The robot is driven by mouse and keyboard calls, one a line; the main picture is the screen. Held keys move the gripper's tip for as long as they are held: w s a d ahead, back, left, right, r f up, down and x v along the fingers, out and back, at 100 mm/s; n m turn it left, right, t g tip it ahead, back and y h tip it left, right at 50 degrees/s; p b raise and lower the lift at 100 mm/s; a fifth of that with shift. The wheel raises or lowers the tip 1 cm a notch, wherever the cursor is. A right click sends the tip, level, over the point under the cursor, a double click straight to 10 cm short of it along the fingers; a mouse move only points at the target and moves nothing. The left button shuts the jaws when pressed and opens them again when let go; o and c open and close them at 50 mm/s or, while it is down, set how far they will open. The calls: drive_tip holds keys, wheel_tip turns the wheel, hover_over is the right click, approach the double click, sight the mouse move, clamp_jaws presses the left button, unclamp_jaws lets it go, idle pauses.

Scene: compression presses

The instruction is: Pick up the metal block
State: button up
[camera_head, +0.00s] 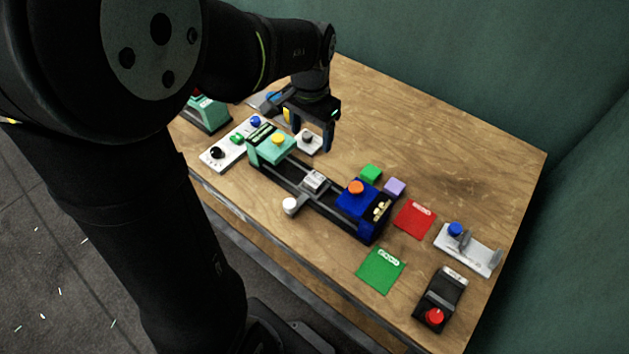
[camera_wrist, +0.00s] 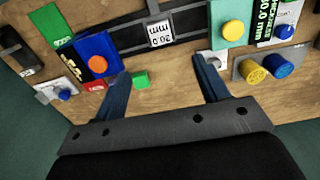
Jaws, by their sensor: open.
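The metal block (camera_head: 315,181) is a small silver block. It sits on the dark rail of the press (camera_head: 290,178), between a teal end block (camera_head: 272,147) and a blue end block (camera_head: 357,198). In the wrist view the metal block (camera_wrist: 160,34) shows upside-down "20.0 mm" lettering on its top, beyond my fingertips. My gripper (camera_head: 312,135) is open and empty, above the table on the far side of the press. In the wrist view my gripper (camera_wrist: 160,68) has its two fingers well apart. No finger touches the metal block.
A green cube (camera_head: 371,174) and a purple cube (camera_head: 395,187) stand behind the blue end block. A red mat (camera_head: 415,219) and a green mat (camera_head: 380,270) lie at right. A white knob (camera_head: 290,206) sticks out at the press's near side.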

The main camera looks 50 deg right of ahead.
hover_over(315, 179)
drive_tip(key=f, duration=0.7)
drive_tip(key=a+f, duration=0.1)
drive_tip(key=f, duration=0.3)
drive_tip(key=shift+w+f, duration=0.15)
drive_tip(key=shift+f, duration=0.2)
drive_tip(key=shift+d+f, duration=0.15)
drive_tip(key=shift+f, duration=0.75)
drive_tip(key=shift+d+f, duration=0.2)
drive_tip(key=shift+f, duration=0.7)
drive_tip(key=shift+d+f, duration=0.15)
drive_tip(key=shift+f, duration=0.75)
drive_tip(key=shift+c, duration=0.5)
drive_tip(key=c, duration=1.2)
drive_tip(key=shift+o, duration=0.2)
drive_tip(key=shift+r, duration=0.1)
